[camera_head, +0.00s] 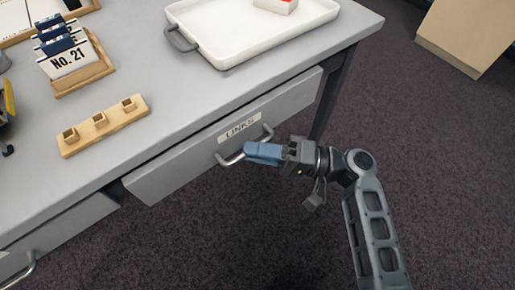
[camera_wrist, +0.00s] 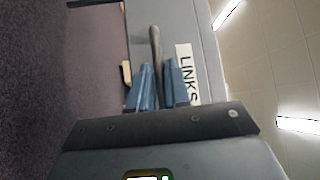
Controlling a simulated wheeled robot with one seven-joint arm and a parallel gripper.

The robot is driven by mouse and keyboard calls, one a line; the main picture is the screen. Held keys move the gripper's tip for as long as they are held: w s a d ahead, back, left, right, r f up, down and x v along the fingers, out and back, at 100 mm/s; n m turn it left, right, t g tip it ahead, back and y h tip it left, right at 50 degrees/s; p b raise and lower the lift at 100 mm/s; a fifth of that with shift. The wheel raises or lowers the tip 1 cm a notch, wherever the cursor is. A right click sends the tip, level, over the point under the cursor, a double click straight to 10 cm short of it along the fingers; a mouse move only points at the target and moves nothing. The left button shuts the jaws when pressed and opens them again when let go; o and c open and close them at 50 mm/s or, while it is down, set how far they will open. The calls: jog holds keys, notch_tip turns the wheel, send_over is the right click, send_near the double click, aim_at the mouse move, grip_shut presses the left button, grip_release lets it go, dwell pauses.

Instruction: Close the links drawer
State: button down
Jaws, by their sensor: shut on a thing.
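The links drawer (camera_head: 168,178) is the grey drawer under the desk top, with a white "LINKS" label (camera_head: 239,127) on its front. Its front stands out a little past the desk edge, so it looks slightly open. A curved metal handle (camera_head: 230,161) is below the label. My gripper (camera_head: 250,150), with blue fingers, is shut on this handle. In the wrist view, the handle (camera_wrist: 156,45) runs between the two blue fingers (camera_wrist: 158,80), beside the label (camera_wrist: 186,75). The fingers hide part of the handle.
Another drawer handle (camera_head: 20,274) shows at lower left. Dark carpet lies clear in front. A pale cabinet (camera_head: 465,35) stands upper right.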

aim_at(243, 138)
jog(key=w+a+b, duration=0.2)
jog(key=w, duration=0.1)
jog(key=shift+f, duration=0.2)
jog(key=shift+w+r, duration=0.15)
jog(key=c, duration=1.2)
grip_release()
jog(key=shift+a, duration=0.1)
jog(key=shift+o, duration=0.2)
jog(key=v, duration=0.7)
jog(key=shift+d+p, duration=0.4)
jog(key=shift+p, duration=0.05)
